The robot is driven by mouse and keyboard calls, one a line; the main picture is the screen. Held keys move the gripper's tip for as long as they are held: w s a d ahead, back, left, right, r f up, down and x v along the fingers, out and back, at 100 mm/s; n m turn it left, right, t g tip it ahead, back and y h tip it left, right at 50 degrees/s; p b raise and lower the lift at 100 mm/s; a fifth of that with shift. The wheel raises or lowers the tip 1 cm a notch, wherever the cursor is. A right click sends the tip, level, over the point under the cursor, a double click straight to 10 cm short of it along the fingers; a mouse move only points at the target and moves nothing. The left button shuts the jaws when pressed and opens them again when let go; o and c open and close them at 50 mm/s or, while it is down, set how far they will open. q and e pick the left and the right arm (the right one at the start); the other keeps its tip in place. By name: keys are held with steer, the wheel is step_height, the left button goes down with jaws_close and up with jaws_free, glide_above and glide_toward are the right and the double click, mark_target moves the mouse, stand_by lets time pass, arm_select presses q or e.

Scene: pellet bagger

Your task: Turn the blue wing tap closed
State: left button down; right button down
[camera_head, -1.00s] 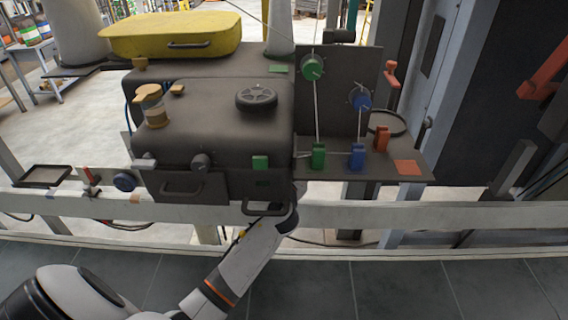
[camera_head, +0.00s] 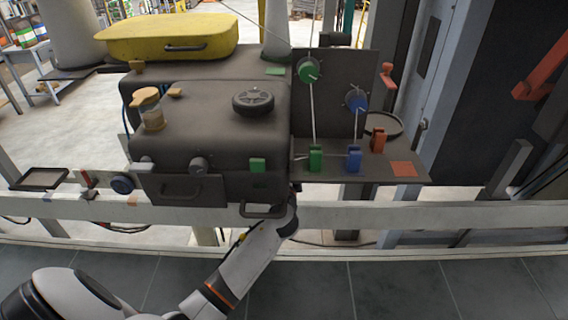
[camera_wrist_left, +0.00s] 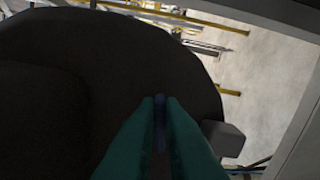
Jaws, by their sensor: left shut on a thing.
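My left gripper (camera_wrist_left: 160,101) shows in the left wrist view as two teal fingers. They are shut on a narrow dark-blue upright piece (camera_wrist_left: 160,122), which looks like the wing of the blue tap. The fingers hide most of it, so I cannot tell its angle. In the head view my left arm reaches up from the bottom left to below the dark machine (camera_head: 215,135). The gripper and the held piece are hidden there. My right gripper is in neither view.
A large dark rounded body (camera_wrist_left: 120,60) fills much of the wrist view, with a grey block (camera_wrist_left: 225,138) at its edge. In the head view a blue dial (camera_head: 356,100), a blue clip (camera_head: 354,159) and a white rail (camera_head: 400,214) are near.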

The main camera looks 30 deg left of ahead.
arm_select(q)
steer(key=shift+f+m, duration=0.15)
steer(key=shift+m, duration=0.85)
steer(key=c, duration=1.5)
jaws_free()
steer(key=shift+c, duration=0.2)
steer(key=shift+s, duration=0.1)
steer(key=b+v, duration=0.2)
steer(key=v, duration=1)
steer(key=shift+b, duration=0.35)
steer(key=shift+f, duration=0.15)
